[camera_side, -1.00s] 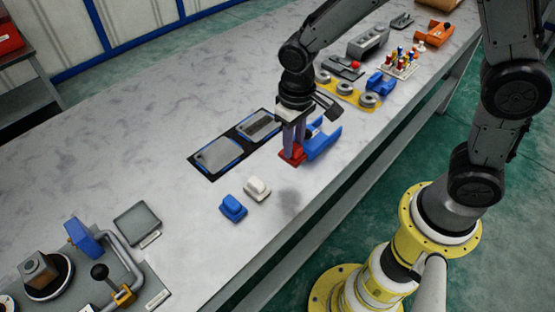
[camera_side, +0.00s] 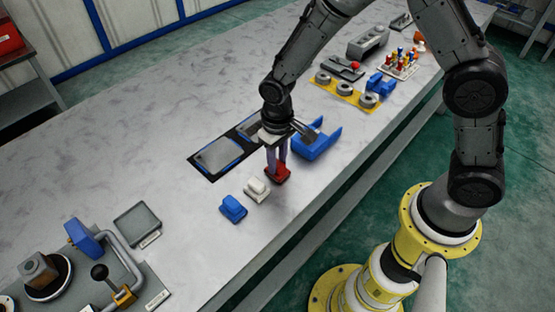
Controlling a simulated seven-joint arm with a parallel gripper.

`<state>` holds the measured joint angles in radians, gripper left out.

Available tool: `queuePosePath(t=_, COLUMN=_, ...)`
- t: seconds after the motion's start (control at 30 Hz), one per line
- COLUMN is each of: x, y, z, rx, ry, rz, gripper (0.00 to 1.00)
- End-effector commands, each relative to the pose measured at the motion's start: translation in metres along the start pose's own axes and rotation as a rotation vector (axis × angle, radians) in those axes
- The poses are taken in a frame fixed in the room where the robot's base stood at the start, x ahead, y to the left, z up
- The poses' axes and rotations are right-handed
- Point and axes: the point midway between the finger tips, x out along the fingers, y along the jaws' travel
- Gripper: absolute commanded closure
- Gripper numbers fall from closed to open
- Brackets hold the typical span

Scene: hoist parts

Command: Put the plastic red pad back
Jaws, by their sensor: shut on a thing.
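The red pad (camera_side: 278,175) is between the fingers of my gripper (camera_side: 277,168), to the right of the white pad on the metal bench. My gripper points down and is shut on the red pad. I cannot tell whether the pad touches the bench or is just above it. A white pad (camera_side: 257,190) and a blue pad (camera_side: 233,208) sit in a row to its lower left. A blue U-shaped holder (camera_side: 316,145) lies behind and to the right of my gripper.
A black mat with grey plates (camera_side: 219,156) lies left of my gripper, partly hidden by it. A grey square plate (camera_side: 138,225) lies further left. A yellow ring holder (camera_side: 345,92) stands further back. The bench's near edge is clear.

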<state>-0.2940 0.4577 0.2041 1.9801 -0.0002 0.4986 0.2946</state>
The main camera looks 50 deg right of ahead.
Motion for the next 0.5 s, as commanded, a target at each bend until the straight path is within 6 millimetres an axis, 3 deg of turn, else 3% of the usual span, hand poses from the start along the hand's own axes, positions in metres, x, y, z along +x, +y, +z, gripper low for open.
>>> queuePosePath(t=0.13, x=0.0039, y=0.0001, z=0.0004, rx=0.000, ry=-0.002, rz=0.001, gripper=1.00)
queuePosePath(t=0.17, x=0.0035, y=0.0001, z=0.0003, rx=0.000, ry=-0.001, rz=0.000, gripper=0.63)
queuePosePath(t=0.3, x=0.0033, y=0.0001, z=0.0003, rx=0.000, ry=-0.001, rz=0.000, gripper=0.39)
queuePosePath(t=0.5, x=0.0031, y=0.0001, z=0.0002, rx=0.000, ry=-0.001, rz=0.000, gripper=0.39)
